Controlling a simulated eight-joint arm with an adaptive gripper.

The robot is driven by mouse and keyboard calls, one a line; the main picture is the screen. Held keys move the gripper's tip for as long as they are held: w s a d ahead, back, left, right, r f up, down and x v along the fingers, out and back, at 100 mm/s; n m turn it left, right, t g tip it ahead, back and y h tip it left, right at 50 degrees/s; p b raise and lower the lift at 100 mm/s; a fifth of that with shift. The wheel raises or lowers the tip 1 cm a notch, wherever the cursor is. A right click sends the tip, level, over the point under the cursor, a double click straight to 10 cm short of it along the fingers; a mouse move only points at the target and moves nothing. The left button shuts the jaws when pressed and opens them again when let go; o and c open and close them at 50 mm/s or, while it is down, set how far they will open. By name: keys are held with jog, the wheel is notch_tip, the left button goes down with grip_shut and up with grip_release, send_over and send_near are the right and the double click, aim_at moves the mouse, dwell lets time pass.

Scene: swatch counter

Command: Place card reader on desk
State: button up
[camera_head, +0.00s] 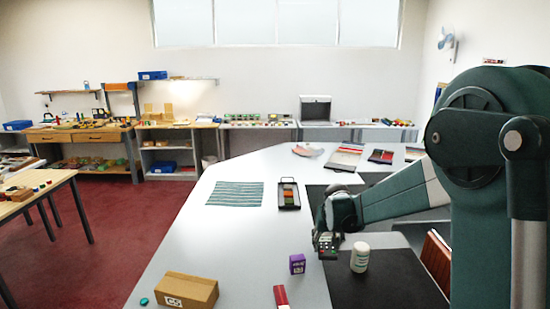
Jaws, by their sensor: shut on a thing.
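My gripper (328,236) is near the middle right of the head view, low over the counter, pointing down. It is shut on a small dark device with a small green patch, the card reader (327,246). The card reader is over or on the left edge of a dark mat; I cannot tell whether it touches the surface. The grey-white desk (235,240) spreads to the left of it. My arm comes in from the right and hides part of the desk behind the gripper.
A white bottle (360,257) stands just right of the reader on the dark mat (400,283). A purple box (297,264), a red object (281,297) and a cardboard box (187,291) stand in front. A striped cloth (235,194) and a black tray (289,206) lie behind. The left-centre desk is clear.

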jog(key=s+d+f, duration=0.8)
jog(key=f, duration=0.3)
jog(key=shift+s+d+f+n, duration=0.15)
jog(key=shift+s+n, duration=0.1)
jog(key=shift+n, duration=0.15)
notch_tip(320, 180, up, 22)
jog(key=w+a+r+n+p, duration=0.15)
jog(key=w+a, duration=0.25)
jog(key=a, duration=0.4)
jog(key=w+a+y+p, duration=0.15)
jog(key=w+a, duration=0.25)
jog(key=a, duration=0.5)
jog(key=w+a+n+p, duration=0.15)
jog(key=w+a, duration=0.25)
jog(key=a, duration=0.4)
jog(key=w+a+f+n+p, duration=0.15)
jog(key=a+p, duration=0.25)
jog(key=a, duration=1.5)
jog(key=shift+y, duration=0.35)
jog(key=f, duration=0.4)
jog(key=shift+w+a+f, duration=0.15)
jog(key=shift+w+f, duration=0.15)
jog(key=shift+w, duration=0.05)
